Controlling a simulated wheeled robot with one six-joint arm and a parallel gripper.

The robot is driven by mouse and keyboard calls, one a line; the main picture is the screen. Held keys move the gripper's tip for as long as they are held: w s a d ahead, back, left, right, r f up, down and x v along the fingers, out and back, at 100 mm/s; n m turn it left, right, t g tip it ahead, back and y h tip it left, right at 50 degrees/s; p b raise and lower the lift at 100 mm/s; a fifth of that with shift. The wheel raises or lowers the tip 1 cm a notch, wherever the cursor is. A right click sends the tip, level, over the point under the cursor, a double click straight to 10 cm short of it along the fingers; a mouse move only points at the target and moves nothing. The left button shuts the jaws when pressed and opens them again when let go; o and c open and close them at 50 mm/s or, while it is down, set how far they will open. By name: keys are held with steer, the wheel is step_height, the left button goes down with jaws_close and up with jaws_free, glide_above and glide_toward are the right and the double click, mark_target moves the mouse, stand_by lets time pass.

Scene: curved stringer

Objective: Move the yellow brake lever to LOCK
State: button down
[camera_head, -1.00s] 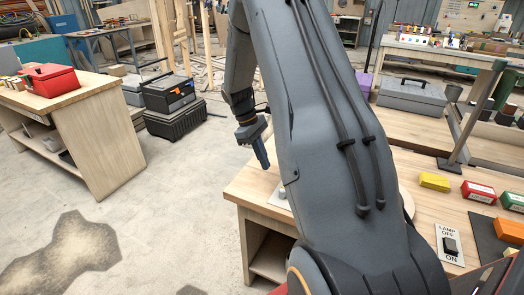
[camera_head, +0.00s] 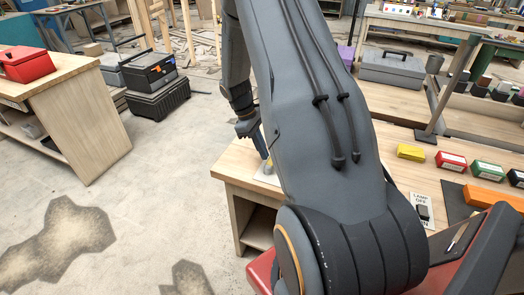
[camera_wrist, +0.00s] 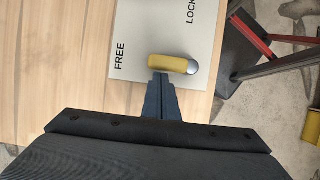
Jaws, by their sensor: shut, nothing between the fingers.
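The yellow brake lever (camera_wrist: 172,64) shows in the wrist view as a short yellow bar with a silver rounded end at its right. It stands over a pale plate (camera_wrist: 150,30) marked FREE at the left and LOCK at the upper right. My gripper (camera_wrist: 160,77) is shut and empty, its fingertips right at the lower side of the lever near its left half; I cannot tell if they touch. In the head view my gripper (camera_head: 265,160) is low over the plate (camera_head: 267,179) at the table's left end; the lever is hard to make out there.
The wooden table (camera_head: 235,160) has its edge close to the plate. A lamp switch (camera_head: 423,212), a yellow box (camera_head: 411,152), a red box (camera_head: 451,161) and a green box (camera_head: 487,170) lie to the right. Open floor (camera_head: 165,150) lies to the left.

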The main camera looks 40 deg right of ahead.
steer(key=d+m, duration=0.1)
steer(key=m, duration=0.1)
steer(key=s+d+m+y+b, duration=0.1)
steer(key=m, duration=0.1)
steer(key=shift+g+y, duration=0.3)
steer(key=m, duration=0.1)
steer(key=s+d+m+y, duration=0.1)
steer(key=m, duration=0.1)
steer(key=shift+s, duration=0.15)
steer(key=m, duration=0.1)
steer(key=s+m+y, duration=0.1)
steer(key=shift+s+d+m, duration=0.15)
steer(key=shift+d+m, duration=0.1)
steer(key=shift+m, duration=0.05)
steer(key=s+m, duration=0.1)
steer(key=m, duration=0.1)
steer(key=s+m+t+y, duration=0.1)
steer(key=m, duration=0.1)
steer(key=shift+s+d+m, duration=0.15)
steer(key=shift+s+m, duration=0.05)
steer(key=shift+m, duration=0.1)
steer(key=shift+s+a+m+t+y+p, duration=0.2)
steer(key=shift+s+m+t+y, duration=0.25)
steer(key=shift+m, duration=0.6)
steer(key=shift+s+a+m+t+y+p, duration=0.2)
steer(key=shift+s+m, duration=0.35)
steer(key=shift+m, duration=0.5)
steer(key=shift+d, duration=0.1)
steer(key=shift+d, duration=0.1)
